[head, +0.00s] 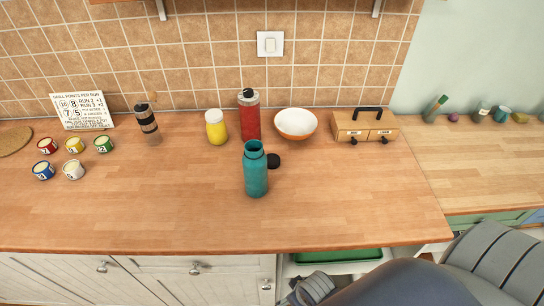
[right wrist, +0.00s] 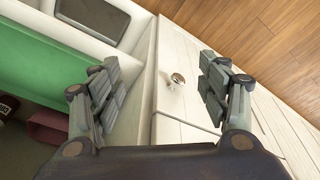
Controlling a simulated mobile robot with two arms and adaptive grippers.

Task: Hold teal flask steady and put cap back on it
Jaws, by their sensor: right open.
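My right gripper (head: 312,289) is low at the bottom of the head view, in front of the counter's front edge and well below the flask. In the right wrist view (right wrist: 157,72) its fingers are spread with nothing between them. My left gripper is not in view.
Several small cans (head: 73,145) are at left. White cabinet fronts (head: 215,277) and a green tray (head: 336,255) are below. The counter's front is clear.

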